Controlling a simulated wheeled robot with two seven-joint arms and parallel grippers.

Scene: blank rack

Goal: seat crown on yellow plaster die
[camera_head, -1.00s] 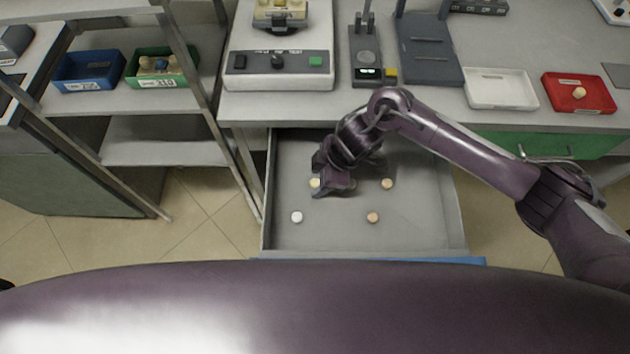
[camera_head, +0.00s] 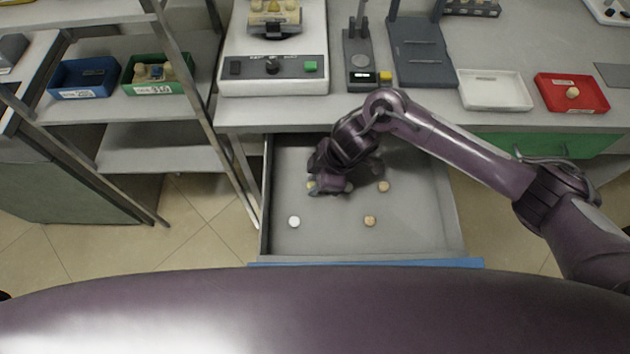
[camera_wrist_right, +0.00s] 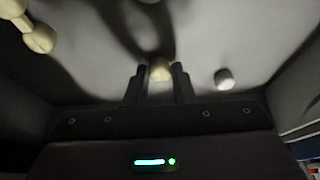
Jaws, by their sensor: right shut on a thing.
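My right gripper (camera_head: 316,189) is low inside the open drawer, pointing down. In the right wrist view, its two fingers (camera_wrist_right: 160,86) are shut on a small pale yellow crown (camera_wrist_right: 160,70). In the head view, a bit of this crown (camera_head: 311,185) shows at the fingertips. A pale plaster model with a yellow part (camera_head: 290,5) stands on the white machine at the top edge of the head view. It is cut off, so I cannot tell whether that part is the yellow die. My left gripper is not in view.
The drawer (camera_head: 330,240) also holds a white crown (camera_head: 294,222) and tan crowns (camera_head: 370,221) (camera_head: 383,186). Above it, the bench carries the white machine (camera_head: 270,85), a white tray (camera_head: 495,105) and a red tray (camera_head: 600,108). Blue (camera_head: 82,92) and green (camera_head: 130,88) bins sit left.

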